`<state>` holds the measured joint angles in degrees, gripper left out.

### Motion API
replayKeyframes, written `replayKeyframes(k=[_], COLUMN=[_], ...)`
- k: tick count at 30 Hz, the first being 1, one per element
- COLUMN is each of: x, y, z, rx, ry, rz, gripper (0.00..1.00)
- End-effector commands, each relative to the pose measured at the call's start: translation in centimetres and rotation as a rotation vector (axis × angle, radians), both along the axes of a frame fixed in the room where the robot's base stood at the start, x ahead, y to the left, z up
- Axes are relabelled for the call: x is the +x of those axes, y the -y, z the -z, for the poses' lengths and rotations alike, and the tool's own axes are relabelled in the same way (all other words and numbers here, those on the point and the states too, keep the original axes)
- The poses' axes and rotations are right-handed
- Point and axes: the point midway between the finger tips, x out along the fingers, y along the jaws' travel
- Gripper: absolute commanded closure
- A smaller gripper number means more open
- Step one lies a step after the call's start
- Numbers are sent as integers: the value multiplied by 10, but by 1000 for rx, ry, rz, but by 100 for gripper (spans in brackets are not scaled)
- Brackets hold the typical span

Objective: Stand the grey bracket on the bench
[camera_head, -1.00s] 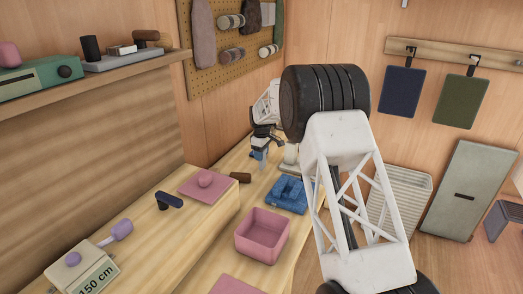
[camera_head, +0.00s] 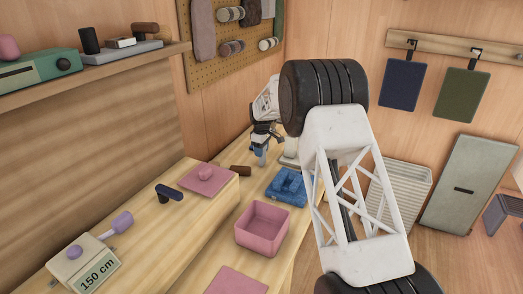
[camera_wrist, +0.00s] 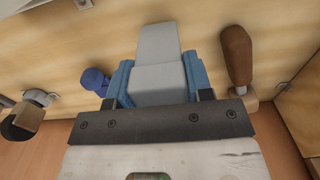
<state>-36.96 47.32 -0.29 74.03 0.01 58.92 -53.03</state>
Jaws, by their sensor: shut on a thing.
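My gripper (camera_head: 260,150) is above the far part of the bench (camera_head: 231,187). In the wrist view its blue fingers (camera_wrist: 158,84) are shut on the grey bracket (camera_wrist: 158,47), one finger on each side. The bracket shows two flat grey faces meeting at a bend, and it extends beyond the fingertips. I cannot tell whether its lower end touches the bench. In the head view the bracket is not clearly distinguishable from the gripper.
A brown-handled tool (camera_wrist: 237,57) lies right of the bracket in the wrist view; a blue object (camera_wrist: 95,82) is left of it. A blue coiled item (camera_head: 289,187) and a pink bin (camera_head: 264,228) stand nearer on the bench. The pegboard wall (camera_head: 225,60) rises behind.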

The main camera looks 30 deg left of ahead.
Motion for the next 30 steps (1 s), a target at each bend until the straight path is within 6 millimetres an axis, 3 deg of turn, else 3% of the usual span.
replayKeyframes(k=[24, 25, 30], x=[0, 0, 0], y=[0, 0, 0], z=[8, 8, 8], rx=[0, 0, 0], ry=[0, 0, 0], rz=[0, 0, 0], gripper=[86, 52, 26])
